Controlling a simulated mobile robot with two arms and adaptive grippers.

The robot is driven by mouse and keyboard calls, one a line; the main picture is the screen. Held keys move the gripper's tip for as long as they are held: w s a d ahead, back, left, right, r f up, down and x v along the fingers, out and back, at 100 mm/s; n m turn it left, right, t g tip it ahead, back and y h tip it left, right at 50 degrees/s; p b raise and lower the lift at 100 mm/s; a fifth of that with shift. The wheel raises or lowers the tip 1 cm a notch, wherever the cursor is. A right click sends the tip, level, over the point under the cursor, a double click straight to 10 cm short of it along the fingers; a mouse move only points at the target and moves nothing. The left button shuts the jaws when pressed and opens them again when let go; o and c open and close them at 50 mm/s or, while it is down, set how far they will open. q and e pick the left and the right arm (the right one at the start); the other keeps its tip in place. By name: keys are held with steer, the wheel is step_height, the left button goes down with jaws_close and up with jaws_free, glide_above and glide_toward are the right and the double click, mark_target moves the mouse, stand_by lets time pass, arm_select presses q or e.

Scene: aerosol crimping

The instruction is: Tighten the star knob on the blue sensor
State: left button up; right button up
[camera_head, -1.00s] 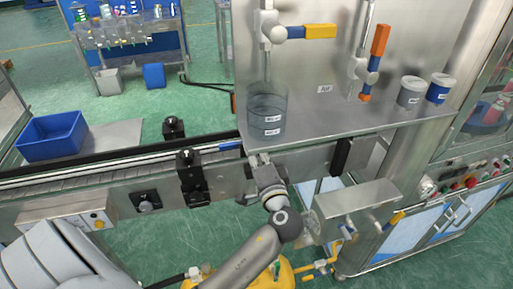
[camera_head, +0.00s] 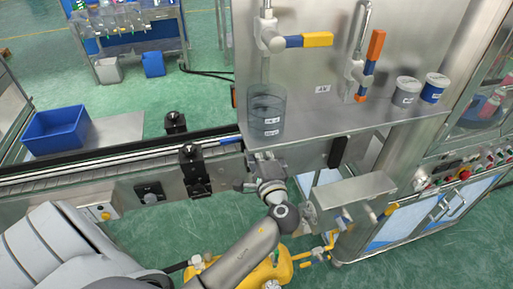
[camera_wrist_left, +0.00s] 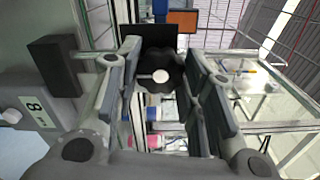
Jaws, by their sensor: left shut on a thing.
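In the left wrist view the black star knob (camera_wrist_left: 160,76), with a pale round centre, sits between the fingertips of my left gripper (camera_wrist_left: 166,82). The fingers flank it on both sides and are shut on it. In the head view my left gripper (camera_head: 262,163) is at the conveyor's front side, below the steel shelf, and the knob is hidden there. A blue rod-shaped part (camera_head: 230,141), possibly the blue sensor, lies at the conveyor edge just left of the gripper. My right gripper is not in view.
A clear cylinder (camera_head: 266,110) stands on the steel shelf (camera_head: 345,125) above the gripper. Black brackets (camera_head: 194,170) are on the conveyor front to the left. A steel box (camera_head: 350,192) is close on the right. Two lidded jars (camera_head: 434,88) stand at the shelf's right end.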

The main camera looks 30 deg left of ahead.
arm_select(q)
steer(key=o, duration=1)
steer(key=v, duration=1.2)
steer(key=shift+w, duration=0.1)
